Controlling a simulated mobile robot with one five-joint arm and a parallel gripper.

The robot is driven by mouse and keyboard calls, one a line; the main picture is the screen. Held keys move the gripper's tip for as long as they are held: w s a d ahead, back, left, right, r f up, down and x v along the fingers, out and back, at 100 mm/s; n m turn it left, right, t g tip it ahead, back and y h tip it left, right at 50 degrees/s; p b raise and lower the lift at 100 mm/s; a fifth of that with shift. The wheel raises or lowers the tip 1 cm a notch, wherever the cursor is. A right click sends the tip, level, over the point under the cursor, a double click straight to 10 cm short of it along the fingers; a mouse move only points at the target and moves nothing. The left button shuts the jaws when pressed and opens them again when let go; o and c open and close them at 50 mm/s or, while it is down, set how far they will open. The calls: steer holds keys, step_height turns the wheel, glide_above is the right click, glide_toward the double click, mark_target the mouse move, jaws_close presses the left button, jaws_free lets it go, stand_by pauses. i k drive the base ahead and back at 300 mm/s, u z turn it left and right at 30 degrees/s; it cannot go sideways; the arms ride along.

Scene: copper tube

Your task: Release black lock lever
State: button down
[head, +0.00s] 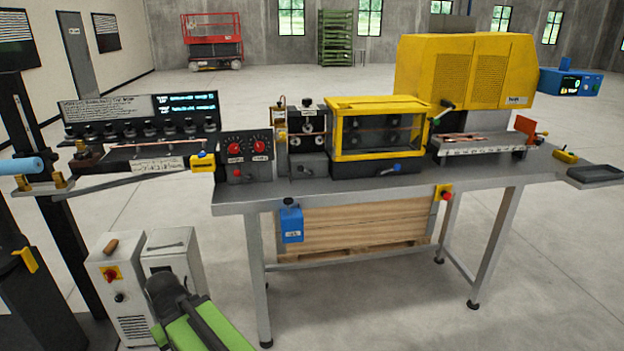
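A lever with a dark handle (443,111) rises at the right end of the yellow-framed guard box (378,103), in front of the yellow machine housing (450,68). It slants up to the right. Its handle looks black or dark green, and I cannot tell if it is the lock lever. A small dark knob or lever (305,170) also sits low on the roller unit left of the box. Green and dark parts of what looks like my own arm show at the lower left. No gripper fingers are visible, and nothing of mine touches the bench.
The grey bench (400,185) carries the machines. A control box with two red dials (248,156) stands at its left. Grey cabinets (125,290) stand lower left. The floor in front of the bench is clear.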

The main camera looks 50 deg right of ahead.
mark_target(300, 169)
steer(key=u, duration=0.05)
steer(key=i, duration=1)
steer(key=z, duration=0.05)
